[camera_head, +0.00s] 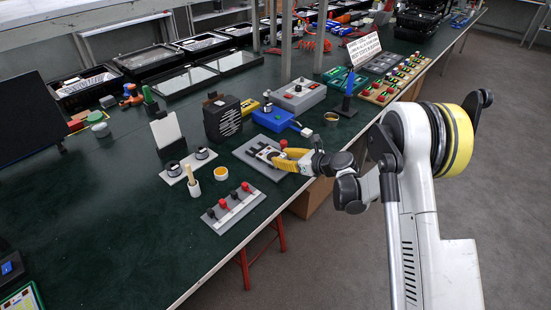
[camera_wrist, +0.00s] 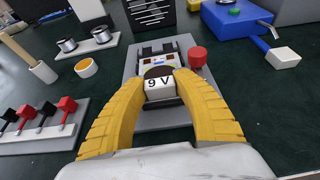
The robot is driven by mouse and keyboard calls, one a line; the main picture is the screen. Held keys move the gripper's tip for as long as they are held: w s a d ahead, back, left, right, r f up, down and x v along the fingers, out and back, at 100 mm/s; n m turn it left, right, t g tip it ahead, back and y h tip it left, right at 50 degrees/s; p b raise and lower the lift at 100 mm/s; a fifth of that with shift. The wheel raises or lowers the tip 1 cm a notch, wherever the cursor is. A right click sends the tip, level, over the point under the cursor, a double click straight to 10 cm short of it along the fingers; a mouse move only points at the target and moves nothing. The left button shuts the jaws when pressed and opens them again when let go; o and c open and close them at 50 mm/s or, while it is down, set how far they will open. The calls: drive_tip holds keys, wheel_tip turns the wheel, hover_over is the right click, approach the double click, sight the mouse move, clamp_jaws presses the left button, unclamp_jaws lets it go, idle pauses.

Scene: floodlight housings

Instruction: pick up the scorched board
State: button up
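A small light board (camera_wrist: 186,44) with a dark round patch (camera_wrist: 158,71) and black parts lies on a grey plate (camera_wrist: 139,117) on the green bench. The dark patch may be scorching; I cannot be sure. A white block marked "9 V" (camera_wrist: 159,87) sits at the board's near end. My gripper (camera_wrist: 161,75) has its yellow fingers on either side of this block, with the tips close to the board. I cannot tell whether they touch. In the head view my gripper (camera_head: 282,160) is low over the same plate (camera_head: 258,167), hiding part of the board.
A red knob (camera_wrist: 198,57) stands right beside the board. A grey strip with red and black levers (camera_head: 234,204), an orange-filled cup (camera_head: 221,173) and a white cup with a stick (camera_head: 194,188) are nearby. A blue box (camera_head: 272,119) and a black finned housing (camera_head: 222,118) stand behind.

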drive_tip(key=c, duration=0.4)
drive_tip(key=shift+r, duration=0.15)
